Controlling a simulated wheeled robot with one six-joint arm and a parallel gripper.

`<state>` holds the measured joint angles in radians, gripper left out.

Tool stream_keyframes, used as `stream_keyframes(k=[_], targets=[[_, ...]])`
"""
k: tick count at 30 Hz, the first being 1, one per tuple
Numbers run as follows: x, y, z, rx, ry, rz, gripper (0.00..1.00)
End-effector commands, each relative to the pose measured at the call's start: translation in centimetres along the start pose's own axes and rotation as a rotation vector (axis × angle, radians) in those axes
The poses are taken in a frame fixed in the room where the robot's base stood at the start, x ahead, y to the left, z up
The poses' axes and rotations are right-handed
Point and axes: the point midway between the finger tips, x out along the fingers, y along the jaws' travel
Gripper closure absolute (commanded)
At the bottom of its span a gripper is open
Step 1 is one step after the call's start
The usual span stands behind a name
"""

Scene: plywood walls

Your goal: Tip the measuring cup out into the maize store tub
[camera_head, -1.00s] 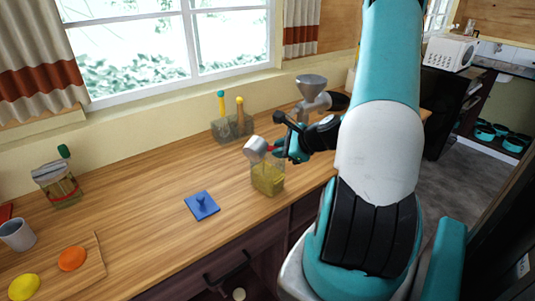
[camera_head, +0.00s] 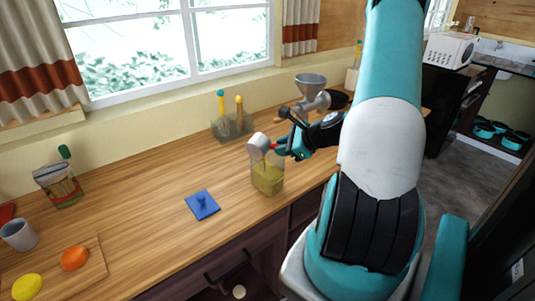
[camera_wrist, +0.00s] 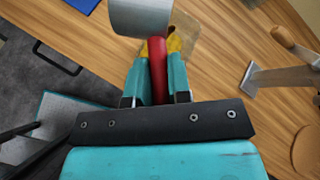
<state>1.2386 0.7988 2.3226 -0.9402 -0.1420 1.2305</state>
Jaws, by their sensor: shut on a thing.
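The measuring cup (camera_head: 257,145) is a light grey cup with a red handle. My gripper (camera_head: 277,150) is shut on the red handle, which also shows between the fingers in the wrist view (camera_wrist: 157,75). The cup is tilted above the maize store tub (camera_head: 268,178), a clear tub with yellow contents on the wooden counter. In the wrist view the cup (camera_wrist: 142,15) covers part of the tub (camera_wrist: 184,32). I cannot see inside the cup.
A clear holder with two handled tools (camera_head: 232,125) and a grey grinder with a funnel (camera_head: 311,90) stand behind. A jar (camera_head: 60,185), mug (camera_head: 17,235) and board (camera_head: 90,268) are at left.

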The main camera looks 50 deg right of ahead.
Motion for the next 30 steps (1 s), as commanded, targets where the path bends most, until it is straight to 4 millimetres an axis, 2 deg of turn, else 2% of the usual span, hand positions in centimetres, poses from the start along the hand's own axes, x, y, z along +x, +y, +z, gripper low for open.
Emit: stream_keyframes(k=[30], targets=[[0.52, 0.04, 0.59, 0.081, -0.038, 0.07, 1.0]])
